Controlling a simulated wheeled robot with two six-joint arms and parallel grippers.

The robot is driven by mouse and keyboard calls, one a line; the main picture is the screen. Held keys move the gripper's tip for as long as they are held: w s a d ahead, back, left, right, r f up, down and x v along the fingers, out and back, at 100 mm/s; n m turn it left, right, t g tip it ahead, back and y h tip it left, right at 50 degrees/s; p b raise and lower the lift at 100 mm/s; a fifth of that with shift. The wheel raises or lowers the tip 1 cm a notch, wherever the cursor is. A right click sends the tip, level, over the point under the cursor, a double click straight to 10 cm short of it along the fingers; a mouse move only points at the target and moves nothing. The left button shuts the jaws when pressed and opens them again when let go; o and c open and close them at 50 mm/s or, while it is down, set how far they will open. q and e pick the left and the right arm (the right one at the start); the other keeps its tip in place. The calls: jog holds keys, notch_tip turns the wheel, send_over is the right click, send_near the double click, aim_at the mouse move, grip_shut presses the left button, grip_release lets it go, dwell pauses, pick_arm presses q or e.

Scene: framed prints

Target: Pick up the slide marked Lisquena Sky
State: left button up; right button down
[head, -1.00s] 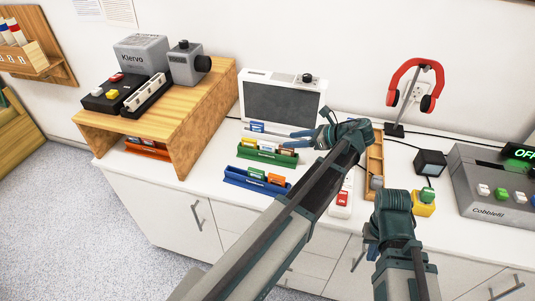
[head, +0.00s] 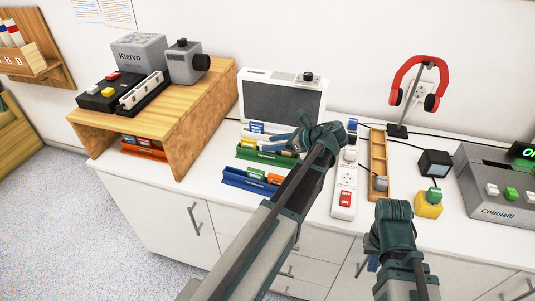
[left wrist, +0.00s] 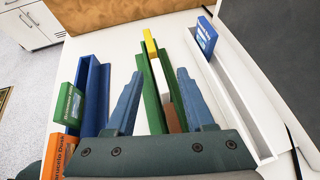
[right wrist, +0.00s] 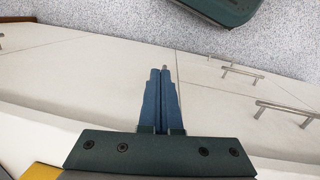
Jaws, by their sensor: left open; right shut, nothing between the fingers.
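I cannot read Lisquena Sky on any slide. A blue slide (left wrist: 207,35) stands in the white rack (left wrist: 228,95); it also shows in the head view (head: 257,127). The green rack (left wrist: 153,95) holds a yellow slide (left wrist: 150,44) and others partly hidden. The blue rack (left wrist: 93,90) holds a green slide (left wrist: 70,104) and an orange slide (left wrist: 66,156) whose visible label ends in Dusk. My left gripper (head: 279,138) is open and empty; in the left wrist view its fingers (left wrist: 160,73) straddle the green rack's line from above. My right gripper (head: 373,263) is shut and empty, low by the counter's front.
A wooden riser (head: 192,125) with an orange rack (head: 143,147) under it stands left. A grey-screened panel (head: 284,102) stands behind the racks. A power strip (head: 345,178), wooden tray (head: 378,160), headphone stand (head: 398,130) and grey machine (head: 492,185) are to the right.

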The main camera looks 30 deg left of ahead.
pick_arm(q)
grip_shut()
jog(key=shift+r, duration=0.2)
dwell(0.5)
